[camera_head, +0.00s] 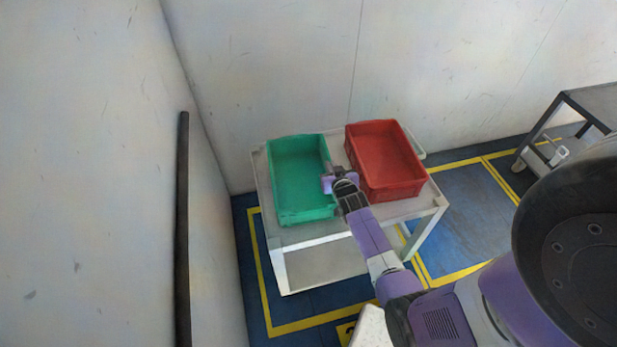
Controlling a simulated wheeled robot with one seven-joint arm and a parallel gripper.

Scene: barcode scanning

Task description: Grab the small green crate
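The small green crate (300,178) stands on the left part of a light-coloured cart top (257,178). It is upright and looks empty. My gripper (327,182) is at the crate's right side, over or against its right wall, in the narrow space beside the red crate (384,157). The fingers are small in the picture and partly hidden by my wrist. I cannot tell whether they touch or hold the wall.
The red crate stands close to the right of the green one on the same cart. Walls rise behind and to the left. A dark-topped table (595,100) stands at the far right. Yellow lines mark the blue floor (455,210) around the cart.

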